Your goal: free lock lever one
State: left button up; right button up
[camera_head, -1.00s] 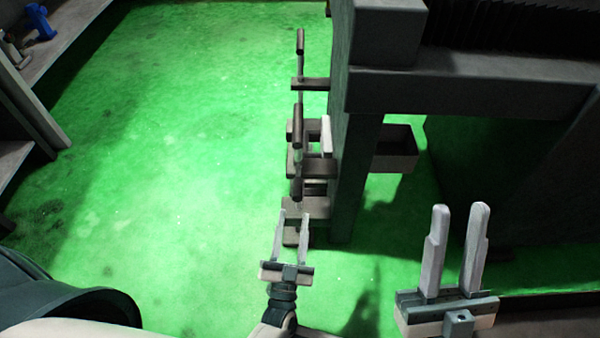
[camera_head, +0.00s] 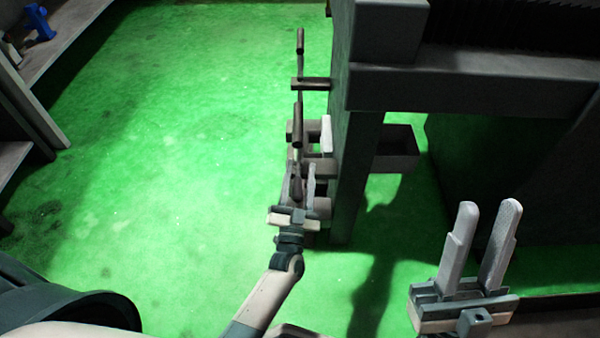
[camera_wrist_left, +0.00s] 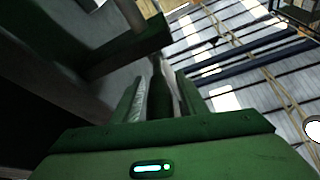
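Several lock levers with dark handles stand in a row along the left side of the machine column: a far one (camera_head: 300,42), a middle one (camera_head: 297,128) and a near one (camera_head: 296,187). Which one is lever one is not marked. My left gripper (camera_head: 298,182) is open, its two fingers on either side of the near lever's handle. In the left wrist view a dark handle (camera_wrist_left: 160,93) shows between the fingers; contact cannot be told. The lever's lower part is hidden by the gripper. My right gripper (camera_head: 486,204) is open and empty at the lower right.
The dark machine column (camera_head: 354,170) stands just right of the levers, with a grey box (camera_head: 397,150) on its right. A shelf (camera_head: 75,45) with a blue object (camera_head: 39,24) is at the upper left. The green floor (camera_head: 180,170) to the left is clear.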

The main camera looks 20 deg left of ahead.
pick_arm(q)
jog(key=shift+c, duration=0.6)
grip_shut()
